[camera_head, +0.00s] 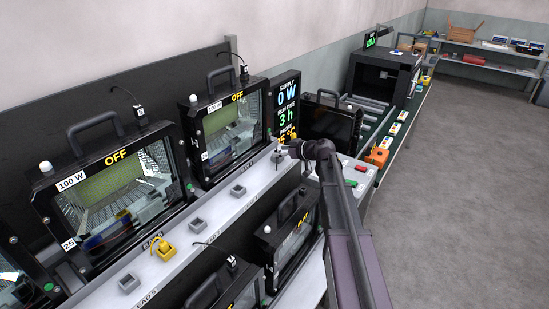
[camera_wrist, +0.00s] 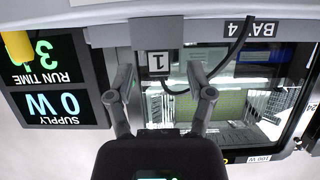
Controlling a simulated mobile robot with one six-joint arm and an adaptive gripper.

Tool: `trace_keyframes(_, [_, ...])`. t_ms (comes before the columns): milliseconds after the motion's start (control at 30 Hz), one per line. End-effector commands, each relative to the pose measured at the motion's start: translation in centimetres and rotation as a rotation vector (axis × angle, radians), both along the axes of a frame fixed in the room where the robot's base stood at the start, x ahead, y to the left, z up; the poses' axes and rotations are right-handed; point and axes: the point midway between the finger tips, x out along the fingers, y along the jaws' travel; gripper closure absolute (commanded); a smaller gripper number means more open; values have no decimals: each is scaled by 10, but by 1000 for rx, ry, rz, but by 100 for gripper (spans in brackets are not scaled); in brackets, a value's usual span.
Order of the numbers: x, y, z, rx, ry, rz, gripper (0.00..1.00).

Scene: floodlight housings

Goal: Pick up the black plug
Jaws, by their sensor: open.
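My gripper (camera_wrist: 166,92) is open, with one finger on each side of the plug's lower part in the picture. I cannot tell whether either finger touches it. In the head view my gripper (camera_head: 284,151) is small, at the shelf's far end beside the supply display, and the plug there is hard to make out. Other black plugs (camera_head: 139,111) (camera_head: 244,70) with cables stand on the two nearer upper floodlights.
Floodlight housings marked OFF (camera_head: 112,190) line the left. The grey shelf (camera_head: 205,212) carries small grey sockets (camera_head: 238,190) and a yellow plug (camera_head: 163,248). The supply display (camera_head: 287,105) stands close to my gripper. Lower housings (camera_head: 290,235) sit below the shelf. The floor at right is clear.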

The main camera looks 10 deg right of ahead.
Motion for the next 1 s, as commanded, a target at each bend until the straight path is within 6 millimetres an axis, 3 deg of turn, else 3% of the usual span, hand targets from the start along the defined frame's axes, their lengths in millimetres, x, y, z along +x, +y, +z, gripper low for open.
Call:
trace_keyframes(200, [12, 10, -7, 0, 0, -1, 31])
trace_keyframes(767, [12, 10, -7, 0, 0, -1, 31])
trace_keyframes(1000, [12, 10, -7, 0, 0, -2, 100])
